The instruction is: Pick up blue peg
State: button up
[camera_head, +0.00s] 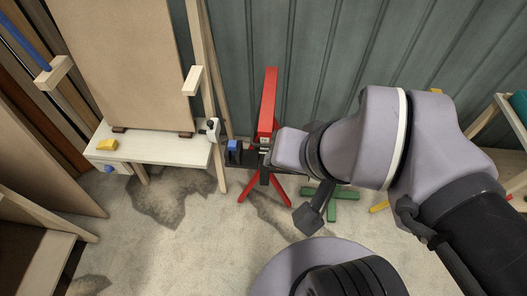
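My gripper (244,153) reaches left from my arm in the middle of the picture, in front of the red stand. A small blue piece (232,145) shows right at its dark fingertips. It may be the blue peg, or part of the gripper; it is too small to tell. I cannot see whether the fingers are closed on it. A long blue rod (26,37) rests slanted at a wooden bracket at the upper left. A small blue round piece (109,168) shows at the front edge of the pale table.
The pale table (170,150) holds a tall board (125,60) and a yellow block (107,145). A wooden post (207,70) stands close left of my gripper. The red stand (268,100) is behind it. A green base (343,194) lies right. Floor (190,240) in front is clear.

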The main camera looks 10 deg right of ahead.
aim_at(232, 146)
jog(key=i+j, duration=0.3)
jog(key=i, duration=0.15)
jog(key=i+j, duration=0.3)
jog(key=i, duration=0.2)
